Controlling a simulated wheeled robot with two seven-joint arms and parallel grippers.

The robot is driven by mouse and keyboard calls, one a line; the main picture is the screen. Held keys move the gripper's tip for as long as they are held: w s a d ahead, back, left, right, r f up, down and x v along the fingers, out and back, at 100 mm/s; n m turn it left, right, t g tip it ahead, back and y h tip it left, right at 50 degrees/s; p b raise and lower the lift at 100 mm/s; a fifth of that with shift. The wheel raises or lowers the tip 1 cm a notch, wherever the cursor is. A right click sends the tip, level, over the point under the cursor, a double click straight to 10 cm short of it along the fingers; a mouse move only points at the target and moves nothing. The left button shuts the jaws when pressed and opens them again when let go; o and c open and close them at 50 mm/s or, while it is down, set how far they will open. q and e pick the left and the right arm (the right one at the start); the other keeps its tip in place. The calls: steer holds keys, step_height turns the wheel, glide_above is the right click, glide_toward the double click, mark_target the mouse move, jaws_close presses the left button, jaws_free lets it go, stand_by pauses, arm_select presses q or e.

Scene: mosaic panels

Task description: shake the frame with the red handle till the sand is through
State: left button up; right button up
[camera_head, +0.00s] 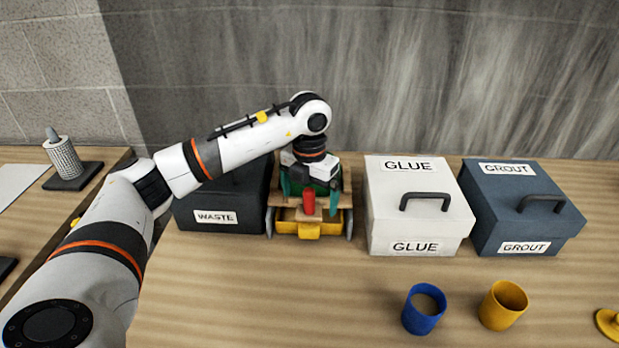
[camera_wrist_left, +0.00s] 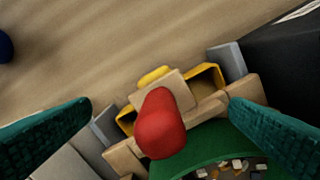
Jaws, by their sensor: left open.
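The frame's red handle (camera_head: 309,203) points toward me, between the waste box and the glue box. It also shows in the wrist view (camera_wrist_left: 159,125). Behind it is a green rim (camera_wrist_left: 205,142) with small coloured pieces inside. The handle is on a wooden frame (camera_head: 281,200) that sits over a yellow tray (camera_head: 309,230). My left gripper (camera_head: 309,200) is open above the frame, its teal fingers on either side of the handle and apart from it. Any sand is hidden. My right gripper is not in view.
The black waste box (camera_head: 207,200) stands close on the left. The white glue box (camera_head: 415,205) and blue grout box (camera_head: 522,205) stand on the right. A blue cup (camera_head: 421,318) and a yellow cup (camera_head: 493,312) stand in front. The front middle of the table is clear.

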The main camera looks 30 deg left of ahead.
arm_select(q)
steer(key=shift+r+p, duration=2.75)
steer(key=shift+r, duration=1.25)
